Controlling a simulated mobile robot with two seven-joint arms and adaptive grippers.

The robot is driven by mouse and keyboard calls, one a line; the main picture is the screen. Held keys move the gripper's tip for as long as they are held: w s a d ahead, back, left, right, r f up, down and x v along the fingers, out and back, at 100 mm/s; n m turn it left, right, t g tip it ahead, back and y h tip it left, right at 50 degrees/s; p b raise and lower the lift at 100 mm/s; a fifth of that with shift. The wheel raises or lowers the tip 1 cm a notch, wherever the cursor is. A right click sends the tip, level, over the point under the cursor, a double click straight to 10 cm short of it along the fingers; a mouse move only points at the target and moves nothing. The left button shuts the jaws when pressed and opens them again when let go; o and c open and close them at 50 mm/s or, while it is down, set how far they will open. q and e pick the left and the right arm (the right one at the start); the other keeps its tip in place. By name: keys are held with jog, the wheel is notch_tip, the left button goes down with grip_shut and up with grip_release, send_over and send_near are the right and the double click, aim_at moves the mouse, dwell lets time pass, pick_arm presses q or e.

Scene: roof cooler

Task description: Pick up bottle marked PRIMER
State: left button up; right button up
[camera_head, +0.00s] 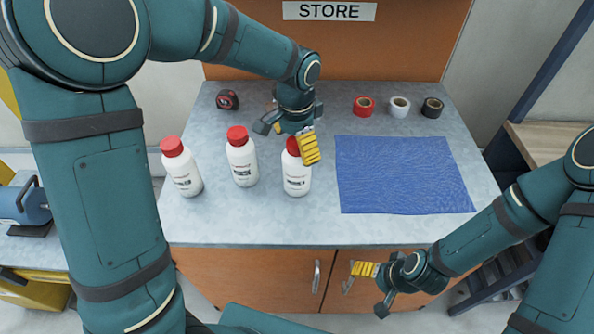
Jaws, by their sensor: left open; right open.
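Three white bottles with red caps stand upright in a row on the grey worktop: a left bottle (183,173), a middle bottle (242,164) and a right bottle (297,180). Each has dark label print too small to read, so I cannot tell which is marked PRIMER. My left gripper (287,138) is open over the right bottle, one yellow-padded finger overlapping its cap. The gripper partly hides that cap; I cannot tell if they touch. My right gripper (367,288) is open and empty, low in front of the cabinet doors.
A blue mat (405,175) lies right of the bottles. Red tape (364,106), white tape (399,107) and black tape (432,108) sit behind it. A tape measure (228,99) lies at the back left. A STORE sign (329,12) is on the orange back panel.

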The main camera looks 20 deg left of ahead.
pick_arm(q)
jog(key=shift+f, duration=0.65)
jog(key=c, duration=1.5)
jog(key=shift+r, duration=0.15)
jog(key=shift+c, duration=0.2)
